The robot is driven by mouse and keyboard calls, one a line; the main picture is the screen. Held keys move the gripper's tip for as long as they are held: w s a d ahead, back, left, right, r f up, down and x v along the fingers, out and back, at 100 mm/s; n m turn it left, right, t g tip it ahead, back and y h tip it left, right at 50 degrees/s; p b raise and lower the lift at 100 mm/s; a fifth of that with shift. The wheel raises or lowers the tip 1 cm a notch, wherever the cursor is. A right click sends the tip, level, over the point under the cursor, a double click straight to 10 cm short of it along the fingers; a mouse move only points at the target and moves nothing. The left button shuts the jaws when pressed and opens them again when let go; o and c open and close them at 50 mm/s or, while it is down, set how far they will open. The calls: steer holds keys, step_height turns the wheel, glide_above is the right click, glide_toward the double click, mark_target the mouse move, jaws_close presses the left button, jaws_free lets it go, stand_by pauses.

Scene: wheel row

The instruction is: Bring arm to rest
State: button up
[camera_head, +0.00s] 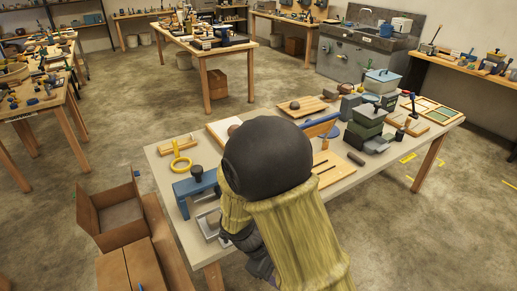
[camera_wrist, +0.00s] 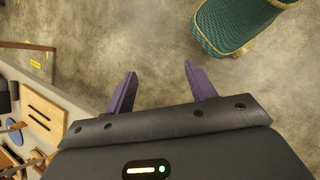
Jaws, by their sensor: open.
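My gripper (camera_wrist: 160,72) is open in the wrist view, its two dark purple fingers apart with only bare concrete floor between and beyond them. Nothing is held. The edge of a workbench with tools lies to the left of the gripper in that view. In the head view my arm, with a yellow sleeve and a large dark round joint, is bent in front of the near workbench (camera_head: 166,165) and covers part of its top. The gripper fingers cannot be made out in the head view.
On the bench are a yellow ring tool (camera_head: 181,161), a green box (camera_head: 368,115) and several small tools. An open cardboard box (camera_head: 112,212) stands at the left front. Floor right of the bench is clear.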

steer(key=s+d+r+m+t+y+p, duration=0.1)
steer(key=d+r+m+t+y+p, duration=0.2)
steer(key=d+r+m+y, duration=0.3)
steer(key=d+r+m, duration=0.3)
steer(key=r+m, duration=0.3)
steer(key=shift+s+d+r+t, duration=0.15)
steer(key=shift+s+r+t, duration=0.05)
steer(key=shift+r+t, duration=0.2)
